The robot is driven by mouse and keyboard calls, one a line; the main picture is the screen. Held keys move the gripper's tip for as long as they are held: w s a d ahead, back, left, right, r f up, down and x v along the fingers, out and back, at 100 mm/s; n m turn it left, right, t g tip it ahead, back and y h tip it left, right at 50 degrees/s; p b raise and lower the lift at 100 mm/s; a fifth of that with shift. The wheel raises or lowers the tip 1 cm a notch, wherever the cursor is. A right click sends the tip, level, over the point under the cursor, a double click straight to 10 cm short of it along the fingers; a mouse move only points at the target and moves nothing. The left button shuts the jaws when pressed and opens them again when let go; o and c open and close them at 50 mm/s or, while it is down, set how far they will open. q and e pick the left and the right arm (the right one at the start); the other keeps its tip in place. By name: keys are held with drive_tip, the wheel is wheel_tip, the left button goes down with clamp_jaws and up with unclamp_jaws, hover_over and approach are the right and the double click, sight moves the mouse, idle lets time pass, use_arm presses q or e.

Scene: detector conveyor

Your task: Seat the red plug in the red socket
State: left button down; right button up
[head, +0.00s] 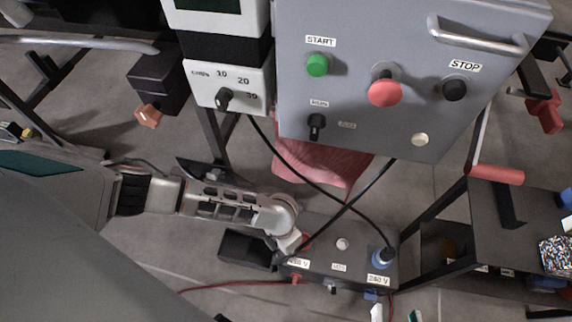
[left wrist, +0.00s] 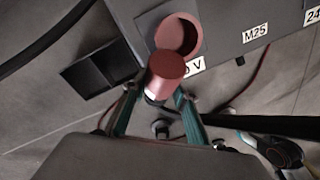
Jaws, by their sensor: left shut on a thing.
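The red plug (left wrist: 167,72) is a dull red cylinder with a pale part behind it, held between the teal fingers of my left gripper (left wrist: 156,92). The red socket (left wrist: 180,30), a round red ring, is on the grey box directly beyond the plug. The plug overlaps its lower edge in the left wrist view; I cannot tell if they touch. In the head view my left gripper (head: 289,244) is at the box's left end, mostly hidden by my arm. My right gripper (head: 396,315) shows at the bottom edge, its two pale fingertips apart.
The grey socket box (head: 335,262) carries a blue plug (head: 384,257) in its 240 V end. Black cables cross above the box. A control cabinet (head: 375,105) with buttons hangs behind. A dark open bin (head: 246,250) lies left of the box, and a cart (head: 500,210) stands right.

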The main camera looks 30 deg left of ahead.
use_arm(q)
drive_tip(key=r, duration=0.2)
drive_tip(key=w+r+p, duration=0.1)
drive_tip(key=r, duration=0.1)
drive_tip(key=shift+r, duration=0.15)
wheel_tip(320, 180, up, 3)
drive_tip(key=shift+w+f+p, duration=0.15)
drive_tip(key=shift+f+p, duration=0.05)
drive_tip(key=shift+p, duration=0.55)
wheel_tip(320, 180, up, 13)
drive_tip(key=s+p, duration=0.1)
drive_tip(key=p, duration=0.3)
drive_tip(key=shift+f+p, duration=0.15)
drive_tip(key=shift+p, duration=0.25)
use_arm(e)
drive_tip(key=s+d+f+n+g+h, duration=0.1)
drive_tip(key=s+d+f+n+h, duration=0.1)
drive_tip(key=d, duration=0.4)
drive_tip(key=shift+s+d+f+g, duration=0.3)
drive_tip(key=shift+f+g, duration=0.1)
drive_tip(key=shift+f, duration=0.45)
